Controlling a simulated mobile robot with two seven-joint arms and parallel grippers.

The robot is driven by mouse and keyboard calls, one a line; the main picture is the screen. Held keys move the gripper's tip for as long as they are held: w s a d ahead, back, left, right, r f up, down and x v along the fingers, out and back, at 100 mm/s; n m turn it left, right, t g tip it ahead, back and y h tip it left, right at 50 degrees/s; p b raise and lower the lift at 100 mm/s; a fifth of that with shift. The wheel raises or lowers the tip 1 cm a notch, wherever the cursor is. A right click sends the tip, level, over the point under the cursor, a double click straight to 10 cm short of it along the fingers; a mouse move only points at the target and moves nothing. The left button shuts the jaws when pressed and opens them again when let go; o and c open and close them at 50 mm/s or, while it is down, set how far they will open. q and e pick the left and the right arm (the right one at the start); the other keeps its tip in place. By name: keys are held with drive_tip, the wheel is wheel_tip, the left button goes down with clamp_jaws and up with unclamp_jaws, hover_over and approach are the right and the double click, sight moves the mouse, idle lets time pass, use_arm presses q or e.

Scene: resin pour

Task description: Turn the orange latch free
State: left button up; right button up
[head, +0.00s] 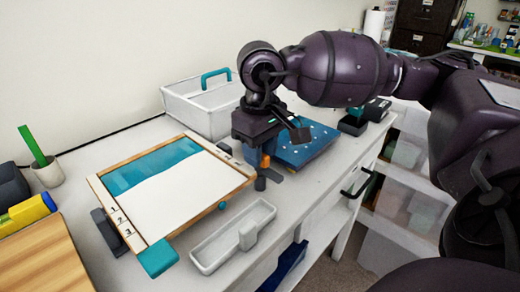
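A small orange part (265,161), which looks like the latch, shows just below my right gripper at the near left edge of a blue panel (308,152). The gripper hides most of it. My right gripper (261,182) reaches in from the right and points down over this spot. Its fingers are dark and small here, so I cannot tell whether they are open or shut, or whether they touch the orange part. My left gripper is not in view.
A wood-framed board (180,225) with a teal and white face lies left of the gripper. A shallow white tray (205,262) sits in front. A white bin (180,112) with a teal handle stands behind. A dark device (352,124) is at the right edge.

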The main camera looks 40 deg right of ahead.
drive_tip(key=shift+o, duration=0.5)
wheel_tip(320, 180, up, 11)
drive_tip(key=p, duration=0.1)
drive_tip(key=shift+f, duration=0.1)
idle(0.6)
